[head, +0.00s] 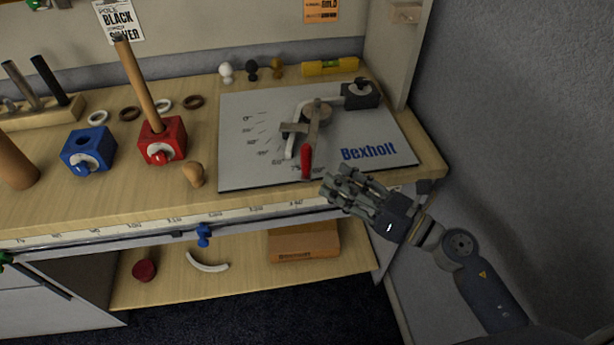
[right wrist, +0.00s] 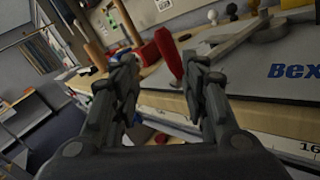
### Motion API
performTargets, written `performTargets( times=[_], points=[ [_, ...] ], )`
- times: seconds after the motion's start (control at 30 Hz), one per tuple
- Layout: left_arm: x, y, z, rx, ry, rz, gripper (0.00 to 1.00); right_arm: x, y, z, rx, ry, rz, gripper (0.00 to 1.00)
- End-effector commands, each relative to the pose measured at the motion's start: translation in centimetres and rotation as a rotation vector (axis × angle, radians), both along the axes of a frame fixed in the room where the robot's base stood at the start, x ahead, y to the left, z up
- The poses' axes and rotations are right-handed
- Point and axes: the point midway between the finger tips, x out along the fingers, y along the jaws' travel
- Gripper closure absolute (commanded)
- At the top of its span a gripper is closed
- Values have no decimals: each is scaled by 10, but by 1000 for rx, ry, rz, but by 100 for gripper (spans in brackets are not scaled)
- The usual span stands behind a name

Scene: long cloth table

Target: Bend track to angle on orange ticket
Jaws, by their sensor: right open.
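The bending tool (head: 316,115) stands on a grey Bexholt board (head: 240,165) printed with angle marks. Its lever ends in a red handle (head: 306,160) pointing towards the table's front edge. A white track (head: 291,140) runs bent through the tool to a black block (head: 360,95). The orange ticket (head: 321,10) hangs on the back wall; its text is too small to read. My right gripper (head: 338,186) is open and empty at the board's front edge, just right of the red handle. In the right wrist view the handle (right wrist: 167,52) shows beyond and between the open fingers. My left gripper is not in view.
A red block (head: 163,143) holds a tall wooden rod, left of the board. A blue block (head: 88,151) and a wooden knob (head: 194,174) stand nearby. A yellow level (head: 330,66) lies behind the board. A grey wall (head: 530,130) closes the right side.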

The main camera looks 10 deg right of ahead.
Motion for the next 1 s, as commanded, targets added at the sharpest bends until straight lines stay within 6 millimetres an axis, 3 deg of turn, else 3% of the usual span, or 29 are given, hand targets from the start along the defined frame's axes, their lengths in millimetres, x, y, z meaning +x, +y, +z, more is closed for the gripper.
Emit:
performTargets(
  times=[0.03,0.1,0.3,0.8,1.0],
  points=[
    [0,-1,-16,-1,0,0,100,4,-8,-7,-90,-71,16,59],
    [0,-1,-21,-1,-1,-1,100,7,-15,-5,-191,-150,33,59],
    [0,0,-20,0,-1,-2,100,13,-17,2,-288,-226,49,59],
    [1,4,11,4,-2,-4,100,71,42,4,-281,-222,47,59],
    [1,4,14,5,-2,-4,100,83,55,2,-283,-220,48,59]
  ],
)
